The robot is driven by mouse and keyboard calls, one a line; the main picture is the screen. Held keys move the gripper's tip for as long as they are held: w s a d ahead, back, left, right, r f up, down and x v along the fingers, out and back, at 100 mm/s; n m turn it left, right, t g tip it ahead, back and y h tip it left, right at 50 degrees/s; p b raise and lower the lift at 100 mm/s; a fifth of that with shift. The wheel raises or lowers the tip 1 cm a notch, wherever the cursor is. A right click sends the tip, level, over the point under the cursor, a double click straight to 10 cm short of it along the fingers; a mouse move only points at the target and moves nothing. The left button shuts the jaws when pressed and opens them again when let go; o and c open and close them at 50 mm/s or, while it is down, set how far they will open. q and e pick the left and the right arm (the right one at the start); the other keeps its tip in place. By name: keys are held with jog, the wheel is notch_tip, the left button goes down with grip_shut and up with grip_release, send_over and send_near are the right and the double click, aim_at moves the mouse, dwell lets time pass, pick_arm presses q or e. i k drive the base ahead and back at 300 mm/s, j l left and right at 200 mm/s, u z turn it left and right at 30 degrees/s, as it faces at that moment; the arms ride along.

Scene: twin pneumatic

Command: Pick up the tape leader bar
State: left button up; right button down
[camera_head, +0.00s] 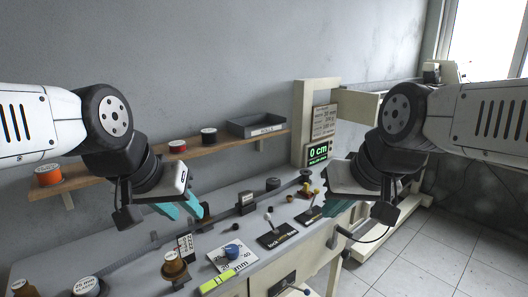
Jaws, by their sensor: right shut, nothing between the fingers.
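I cannot tell for certain which item is the tape leader bar. A lime-green bar (216,281) lies tilted at the front edge of the grey bench, beside a white card marked mm. My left gripper (186,213) has teal fingers spread apart with nothing seen between them. It hangs over the left part of the bench, above and apart from the lime-green bar. My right gripper (336,208) is shut and empty over the right end of the bench, partly hidden by its own body.
A blue knob (232,250) sits on the white card (243,262). Dark labelled plates (277,237) with small levers lie to the right. A brown spool (174,265) stands near the front. A wooden shelf (95,180) bears spools and a grey tray (257,126). A display (318,153) reads 0 cm.

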aim_at(305, 190)
jog(key=i+l+u, duration=0.25)
jog(key=i+l, duration=0.15)
jog(key=l, duration=0.25)
jog(key=i+l+u, duration=0.15)
jog(key=l, duration=0.25)
jog(key=i+l+u, duration=0.1)
jog(key=l, duration=0.25)
jog(key=i, duration=0.1)
